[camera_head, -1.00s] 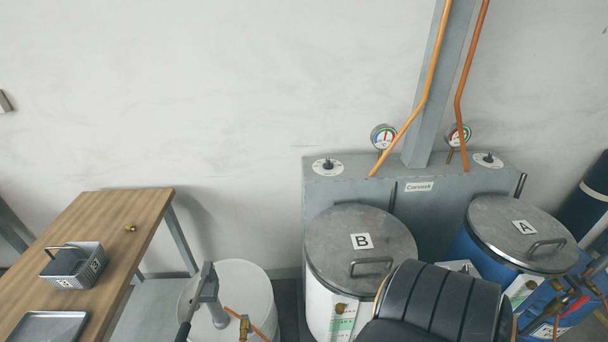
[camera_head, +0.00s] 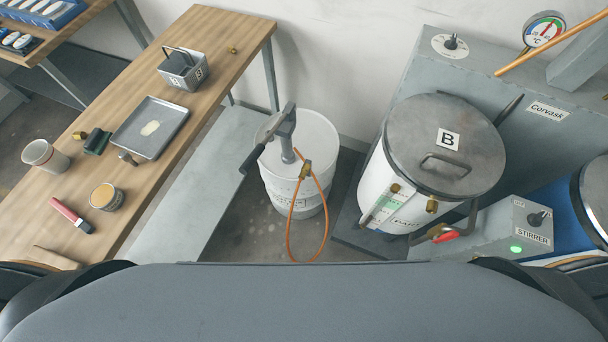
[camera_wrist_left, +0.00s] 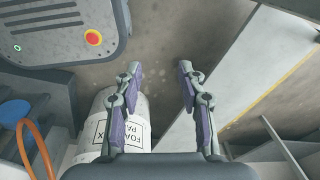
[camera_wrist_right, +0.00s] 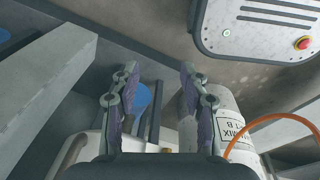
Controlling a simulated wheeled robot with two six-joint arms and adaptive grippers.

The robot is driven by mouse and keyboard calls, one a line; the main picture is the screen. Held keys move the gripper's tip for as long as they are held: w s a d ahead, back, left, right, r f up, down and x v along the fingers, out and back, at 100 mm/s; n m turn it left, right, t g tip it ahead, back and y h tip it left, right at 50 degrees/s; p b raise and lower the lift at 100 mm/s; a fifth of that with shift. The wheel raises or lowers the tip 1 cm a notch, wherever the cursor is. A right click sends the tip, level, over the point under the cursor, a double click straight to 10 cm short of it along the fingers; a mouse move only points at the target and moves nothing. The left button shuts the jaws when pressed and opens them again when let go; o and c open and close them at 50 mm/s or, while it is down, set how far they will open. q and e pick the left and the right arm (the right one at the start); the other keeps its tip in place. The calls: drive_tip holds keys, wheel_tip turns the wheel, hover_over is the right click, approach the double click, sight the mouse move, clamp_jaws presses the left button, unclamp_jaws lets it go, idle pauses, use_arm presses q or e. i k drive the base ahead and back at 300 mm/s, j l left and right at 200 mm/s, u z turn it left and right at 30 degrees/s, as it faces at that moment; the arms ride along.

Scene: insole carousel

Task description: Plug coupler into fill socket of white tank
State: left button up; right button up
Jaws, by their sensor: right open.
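The white tank (camera_head: 372,170) with a grey lid marked B stands right of centre in the head view. Two brass fittings (camera_head: 395,188) show on its front; I cannot tell which is the fill socket. A brass coupler (camera_head: 306,170) on an orange hose (camera_head: 325,225) is at the front of the pump on a white drum (camera_head: 317,135). My left gripper (camera_wrist_left: 157,72) is open and empty, with a labelled white drum (camera_wrist_left: 142,108) behind its fingers. My right gripper (camera_wrist_right: 157,72) is open and empty, beside another labelled white container (camera_wrist_right: 222,105). Neither gripper shows in the head view.
A wooden table (camera_head: 225,40) at left carries a metal tray (camera_head: 178,130), a grey basket (camera_head: 183,72), a cup and tools. A grey stirrer box (camera_head: 490,238) with a green light stands right of the tank. Bare floor shows around the drum.

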sight(303, 173)
drive_tip(key=k+l+z, duration=0.1)
drive_tip(key=l+z, duration=0.65)
drive_tip(key=u, duration=1.25)
drive_tip(key=j+z, duration=0.1)
drive_tip(key=j, duration=1)
drive_tip(key=k+j+z, duration=0.1)
drive_tip(key=j, duration=1.05)
